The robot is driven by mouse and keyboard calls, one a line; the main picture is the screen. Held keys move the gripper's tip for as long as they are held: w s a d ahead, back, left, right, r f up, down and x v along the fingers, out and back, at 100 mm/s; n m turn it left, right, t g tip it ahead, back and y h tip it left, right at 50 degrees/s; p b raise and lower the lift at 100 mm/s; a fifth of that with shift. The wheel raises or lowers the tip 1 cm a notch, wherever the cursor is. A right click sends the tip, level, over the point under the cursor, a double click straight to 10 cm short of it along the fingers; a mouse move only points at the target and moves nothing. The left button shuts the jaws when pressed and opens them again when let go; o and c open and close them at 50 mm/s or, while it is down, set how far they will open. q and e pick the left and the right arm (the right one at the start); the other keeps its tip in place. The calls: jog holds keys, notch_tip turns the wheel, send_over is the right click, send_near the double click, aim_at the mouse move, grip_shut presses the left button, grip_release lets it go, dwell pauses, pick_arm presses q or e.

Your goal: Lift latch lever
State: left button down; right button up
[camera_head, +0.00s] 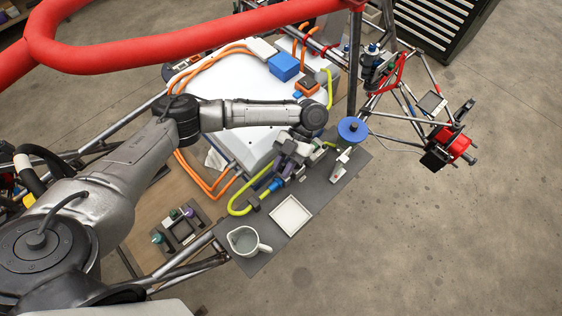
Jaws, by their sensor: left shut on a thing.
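My left gripper (284,172) is at the front edge of the white casing, above the grey plate, pointing down. It is shut on a small part beside the connector, apparently the latch lever, which the fingers mostly hide. A blue connector (275,184) with a yellow-green cable (239,209) lies right by the fingertips. My right gripper is not in view.
A blue disc (352,130) stands right of the gripper. Red tubing (180,42) crosses above. Steel tubes frame the white casing (235,92).

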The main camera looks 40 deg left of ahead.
pick_arm(q)
jog(key=shift+d, duration=0.1)
dwell(0.4)
jog(key=c, duration=1.4)
grip_release()
jog(key=shift+o, duration=1.4)
jog(key=shift+w+d, duration=0.1)
jog(key=v, duration=1.2)
jog(key=shift+p, duration=0.3)
